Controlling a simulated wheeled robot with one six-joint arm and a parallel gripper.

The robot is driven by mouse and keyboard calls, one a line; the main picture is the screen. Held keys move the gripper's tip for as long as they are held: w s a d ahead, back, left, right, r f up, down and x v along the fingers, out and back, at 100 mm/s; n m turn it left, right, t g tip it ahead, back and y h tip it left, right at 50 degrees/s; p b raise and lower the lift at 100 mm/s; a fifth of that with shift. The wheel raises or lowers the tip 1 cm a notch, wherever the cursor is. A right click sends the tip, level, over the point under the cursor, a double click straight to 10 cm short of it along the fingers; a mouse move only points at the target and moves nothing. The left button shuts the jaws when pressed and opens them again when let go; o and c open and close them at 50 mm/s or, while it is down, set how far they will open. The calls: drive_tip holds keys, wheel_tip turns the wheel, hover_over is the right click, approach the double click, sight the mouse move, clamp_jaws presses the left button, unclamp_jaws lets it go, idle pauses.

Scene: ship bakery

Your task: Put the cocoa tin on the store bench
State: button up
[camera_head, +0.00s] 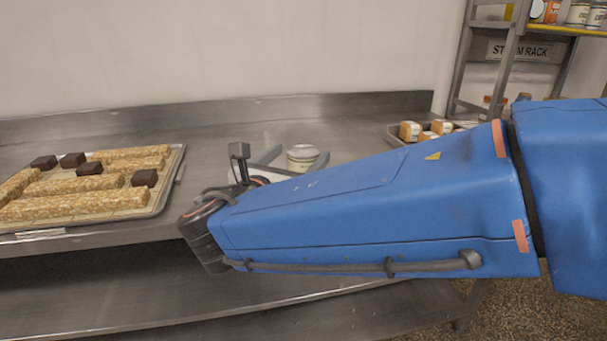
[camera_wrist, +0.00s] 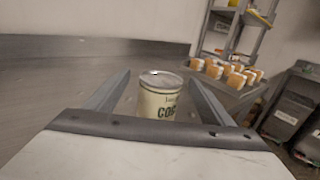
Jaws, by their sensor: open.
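The cocoa tin (camera_wrist: 160,98) is a cream cylinder with a grey lid and dark lettering. It stands upright on the steel bench (camera_head: 230,143). In the head view the tin (camera_head: 303,157) shows just beyond my blue arm, which hides part of my gripper. In the wrist view my gripper (camera_wrist: 160,90) is open, with one finger on each side of the tin. Gaps show between the tin and both fingers. The tin's lower part is hidden by my gripper's body. I cannot tell which surface is the store bench.
A tray (camera_head: 170,178) of long oat bars and dark brown blocks lies at the left of the bench. Another tray (camera_head: 397,139) with small orange-and-white cakes is at the right. Dark bins (camera_wrist: 295,110) stand at right.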

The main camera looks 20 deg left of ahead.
sight(310, 147)
drive_tip(key=shift+w+d+f, duration=0.1)
drive_tip(key=shift+w+d, duration=0.1)
drive_tip(key=shift+w, duration=1.5)
drive_tip(key=shift+w+d+f, duration=0.1)
drive_tip(key=shift+w+d, duration=0.1)
drive_tip(key=shift+w, duration=1.45)
drive_tip(key=shift+c, duration=0.2)
drive_tip(key=c, duration=1.5)
drive_tip(key=shift+r, duration=0.2)
